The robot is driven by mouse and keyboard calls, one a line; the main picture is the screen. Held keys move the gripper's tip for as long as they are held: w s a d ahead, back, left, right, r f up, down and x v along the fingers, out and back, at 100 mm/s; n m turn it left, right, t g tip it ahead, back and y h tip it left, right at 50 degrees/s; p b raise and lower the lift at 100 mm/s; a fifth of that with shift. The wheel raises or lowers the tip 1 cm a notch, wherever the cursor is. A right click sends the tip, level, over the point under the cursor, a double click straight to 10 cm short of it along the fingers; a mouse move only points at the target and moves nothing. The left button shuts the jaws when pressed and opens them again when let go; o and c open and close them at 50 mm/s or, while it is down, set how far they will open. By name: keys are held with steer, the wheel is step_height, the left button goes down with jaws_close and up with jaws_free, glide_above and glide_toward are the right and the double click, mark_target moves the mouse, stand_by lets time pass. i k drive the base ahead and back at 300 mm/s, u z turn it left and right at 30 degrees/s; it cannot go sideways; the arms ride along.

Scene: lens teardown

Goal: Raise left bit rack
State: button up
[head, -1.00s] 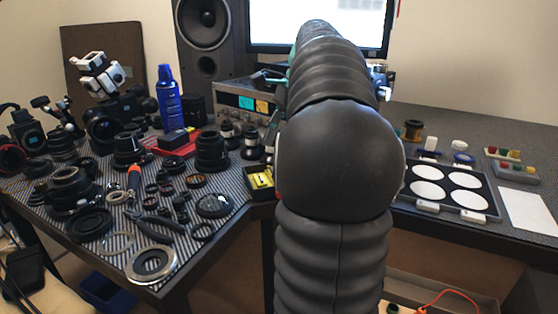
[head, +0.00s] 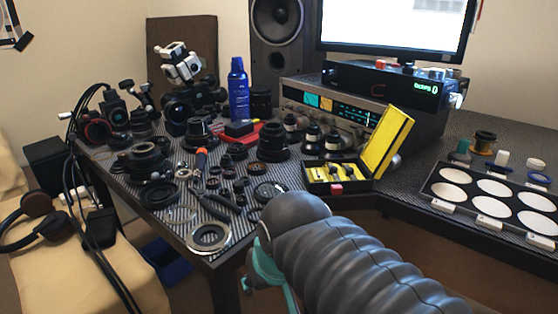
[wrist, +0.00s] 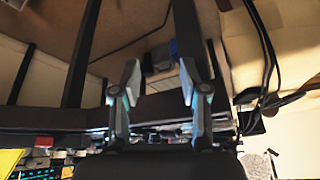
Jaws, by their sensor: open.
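An open black case (head: 322,189) with a yellow-lined lid (head: 386,143) stands at the table's inner corner in the head view. Small dark and light parts sit inside it, and a small red-pink block (head: 336,188) shows at its front. I cannot clearly make out a left bit rack among these parts. My gripper (wrist: 160,84) is open and empty in the wrist view, its two fingers apart. The wrist view is turned toward the floor and table legs.
Lens parts, rings and pliers (head: 216,200) crowd the left table. A blue spray can (head: 238,88), a receiver (head: 330,112) and a monitor (head: 395,25) stand behind. A tray of white discs (head: 490,197) lies at right. Cables and headphones (head: 45,222) are at left.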

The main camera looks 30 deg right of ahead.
mark_target(335, 172)
steer(key=k, duration=0.9)
steer(key=z, duration=1.5)
steer(key=i, duration=0.8)
steer(key=u, duration=1.55)
